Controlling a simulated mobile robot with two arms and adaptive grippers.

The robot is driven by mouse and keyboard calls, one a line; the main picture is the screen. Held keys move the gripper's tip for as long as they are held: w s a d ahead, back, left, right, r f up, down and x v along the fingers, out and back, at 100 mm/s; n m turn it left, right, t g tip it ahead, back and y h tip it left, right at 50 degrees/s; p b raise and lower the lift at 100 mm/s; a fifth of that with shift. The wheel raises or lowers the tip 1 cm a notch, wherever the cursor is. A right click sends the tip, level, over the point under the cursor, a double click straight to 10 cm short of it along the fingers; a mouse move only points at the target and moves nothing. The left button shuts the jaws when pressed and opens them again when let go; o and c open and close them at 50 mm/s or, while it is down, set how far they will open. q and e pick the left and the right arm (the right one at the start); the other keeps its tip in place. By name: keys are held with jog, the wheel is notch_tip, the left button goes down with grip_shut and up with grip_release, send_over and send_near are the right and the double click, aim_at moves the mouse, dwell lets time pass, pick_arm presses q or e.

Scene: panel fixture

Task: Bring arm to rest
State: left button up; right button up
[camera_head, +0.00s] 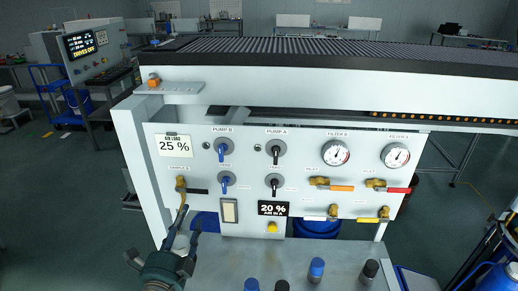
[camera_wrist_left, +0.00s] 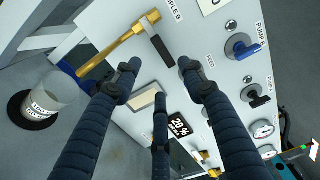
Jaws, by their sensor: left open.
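My left gripper (camera_head: 166,243) is at the lower left of the head view, in front of the panel (camera_head: 300,222) and below the SAMPLE B valve (camera_head: 181,184). Its dark blue fingers are spread, with nothing between them. In the left wrist view the open fingers (camera_wrist_left: 158,80) point at the panel. The brass SAMPLE B spout (camera_wrist_left: 119,44) and its black lever (camera_wrist_left: 161,50) lie beyond the fingertips, apart from them. My right gripper cannot be made out in either view.
A labelled cup (camera_wrist_left: 45,98) stands near the spout's end. PUMP B (camera_head: 221,150) and PUMP A (camera_head: 276,152) knobs, gauges (camera_head: 335,153) and brass valves fill the panel. Blue-capped (camera_head: 316,267) and black-capped (camera_head: 370,268) items stand on the lower shelf (camera_head: 335,268).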

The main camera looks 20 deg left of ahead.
pick_arm(q)
jog(key=s+d+f+n+g, duration=0.3)
jog(key=s+f+n+g, duration=0.65)
jog(key=f+n, duration=0.25)
jog(key=s+d+f+n+g+h, duration=0.2)
jog(key=s+d+f+g+h, duration=0.25)
jog(key=s+d, duration=0.85)
notch_tip(320, 180, down, 28)
jog(key=s+g+b, duration=0.1)
jog(key=s+b, duration=0.1)
jog(key=s+a+f, duration=0.2)
jog(key=s+f, duration=0.6)
jog(key=f, duration=0.1)
jog(key=s+a+f+g+b, duration=0.1)
jog(key=s+a+f, duration=0.1)
jog(key=s+f, duration=0.7)
jog(key=shift+f+m+g, duration=0.15)
jog(key=shift+m+g, duration=0.15)
jog(key=shift+m, duration=0.1)
jog(key=shift+s+y, duration=0.1)
jog(key=shift+y, duration=0.15)
